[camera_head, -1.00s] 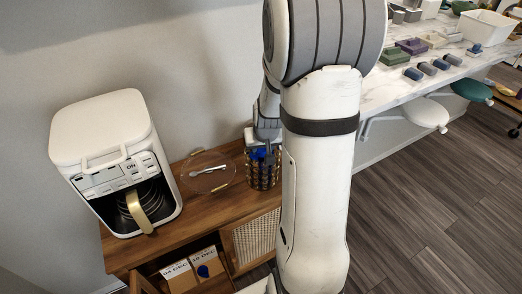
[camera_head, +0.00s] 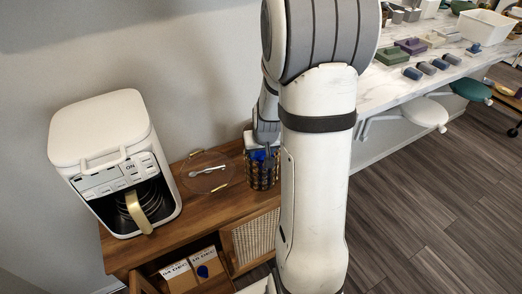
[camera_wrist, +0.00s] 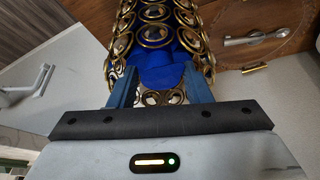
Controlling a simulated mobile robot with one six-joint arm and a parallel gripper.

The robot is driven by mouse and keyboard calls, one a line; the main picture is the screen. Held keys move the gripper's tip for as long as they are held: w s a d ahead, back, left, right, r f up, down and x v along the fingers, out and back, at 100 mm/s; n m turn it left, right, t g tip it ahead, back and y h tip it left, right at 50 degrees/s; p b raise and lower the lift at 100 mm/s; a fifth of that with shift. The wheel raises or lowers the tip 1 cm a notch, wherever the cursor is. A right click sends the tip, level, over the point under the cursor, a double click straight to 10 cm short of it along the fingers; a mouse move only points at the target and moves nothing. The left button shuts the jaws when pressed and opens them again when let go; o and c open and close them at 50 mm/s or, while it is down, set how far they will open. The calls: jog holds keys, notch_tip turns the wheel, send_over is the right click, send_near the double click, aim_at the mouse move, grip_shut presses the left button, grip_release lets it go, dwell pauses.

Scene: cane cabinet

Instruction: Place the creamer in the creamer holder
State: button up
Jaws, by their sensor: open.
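The creamer holder (camera_head: 263,178) is a dark basket with gold rings on the cabinet top, just left of my arm. It fills the top middle of the wrist view (camera_wrist: 153,13). A blue piece, apparently the creamer (camera_wrist: 165,68), shows at the holder's opening, with blue also visible through its rings. My gripper (camera_wrist: 160,92) is open, its two blue fingers apart on either side of the opening, near the rim. Whether the fingers touch the creamer or holder cannot be told. In the head view my gripper is over the holder, largely hidden by my arm.
A white coffee maker (camera_head: 112,150) stands left on the wooden cabinet (camera_head: 214,205). A clear round plate with a spoon (camera_head: 207,169) lies left of the holder. Labelled boxes (camera_head: 187,277) sit in the open cabinet below. A marble counter (camera_head: 395,84) with several items is at right.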

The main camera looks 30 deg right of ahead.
jog(key=v, duration=1.2)
jog(key=s+a+r+n+g+y, duration=0.1)
jog(key=s+a+r+n, duration=0.2)
jog(key=s+a, duration=1)
jog(key=shift+s+r, duration=0.55)
jog(key=shift+s, duration=0.1)
jog(key=shift+c, duration=0.2)
